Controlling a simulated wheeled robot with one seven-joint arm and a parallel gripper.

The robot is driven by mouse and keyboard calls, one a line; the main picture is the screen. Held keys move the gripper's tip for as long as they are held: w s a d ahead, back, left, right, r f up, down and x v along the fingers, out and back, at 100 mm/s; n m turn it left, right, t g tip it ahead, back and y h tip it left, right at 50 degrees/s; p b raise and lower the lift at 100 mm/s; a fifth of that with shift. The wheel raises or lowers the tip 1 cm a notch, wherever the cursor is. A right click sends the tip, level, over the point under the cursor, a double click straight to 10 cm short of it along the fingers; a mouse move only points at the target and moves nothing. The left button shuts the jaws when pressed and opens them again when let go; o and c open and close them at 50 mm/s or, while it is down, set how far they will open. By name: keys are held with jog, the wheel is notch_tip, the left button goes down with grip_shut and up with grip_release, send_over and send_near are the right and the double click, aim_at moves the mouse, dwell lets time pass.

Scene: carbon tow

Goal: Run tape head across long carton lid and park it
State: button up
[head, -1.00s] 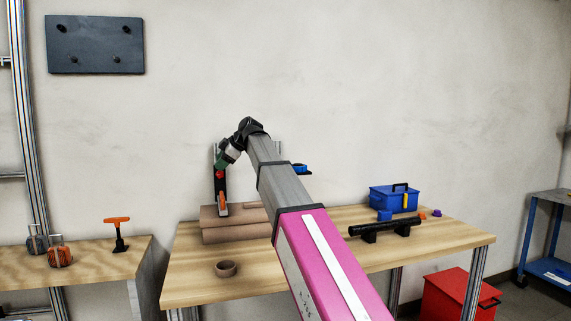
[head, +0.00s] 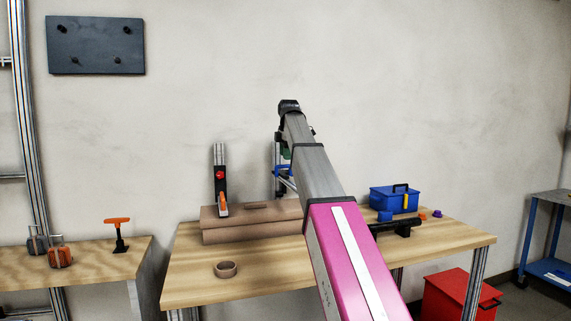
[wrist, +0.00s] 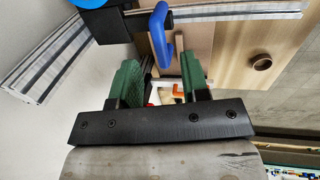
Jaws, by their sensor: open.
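The long brown carton (head: 235,233) lies on the wooden table, its right end hidden behind my arm. A blue D-shaped handle (wrist: 162,30), which looks like the tape head's, sits by a metal rail (wrist: 220,14) in the wrist view. Its blue part (head: 283,170) also shows in the head view, above the carton's right part. My gripper (wrist: 160,65) has green fingers spread apart and empty. The handle is just beyond the fingertips, apparently not gripped. In the head view my gripper (head: 285,153) is mostly hidden by my arm.
An upright post (head: 220,160) with a red knob and orange lever stands at the carton's left. A brown ring-shaped cup (head: 226,269) is at the front. A blue toolbox (head: 394,198) and black bar (head: 405,228) are on the right.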

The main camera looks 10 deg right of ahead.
jog(key=shift+w+f, duration=0.2)
jog(key=shift+f, duration=0.85)
jog(key=shift+w+f, duration=0.2)
jog(key=shift+f, duration=0.8)
grip_shut()
